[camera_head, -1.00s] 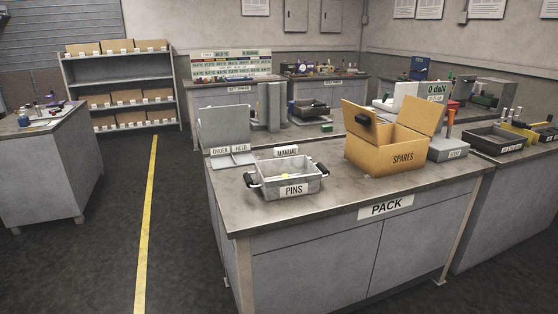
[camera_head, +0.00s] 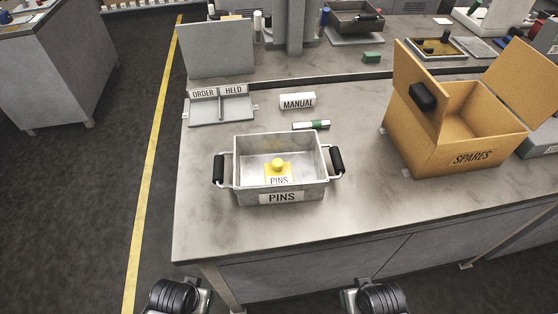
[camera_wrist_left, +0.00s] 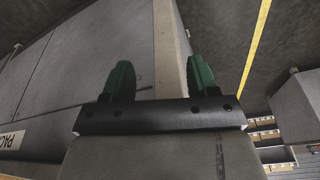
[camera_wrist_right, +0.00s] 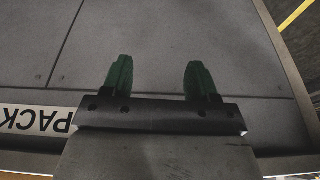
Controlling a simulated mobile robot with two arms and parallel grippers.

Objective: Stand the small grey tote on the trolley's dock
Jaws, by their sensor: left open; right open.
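The small grey tote (camera_head: 280,186) stands upright on the pack bench, near its front left. It has a PINS label on its front and a black handle at each end. Inside it lies a yellow piece (camera_head: 278,167) with a knob and a PINS label. My left gripper (camera_wrist_left: 158,80) is open and empty, in front of the bench and below its top. My right gripper (camera_wrist_right: 155,80) is open and empty, facing the bench front. In the head view only parts of my arms show at the bottom edge, apart from the tote. I see no trolley or dock.
The pack bench (camera_head: 215,228) carries a yellow SPARES box (camera_head: 440,143) with raised flaps at right. Open floor (camera_head: 85,195) lies left of the bench.

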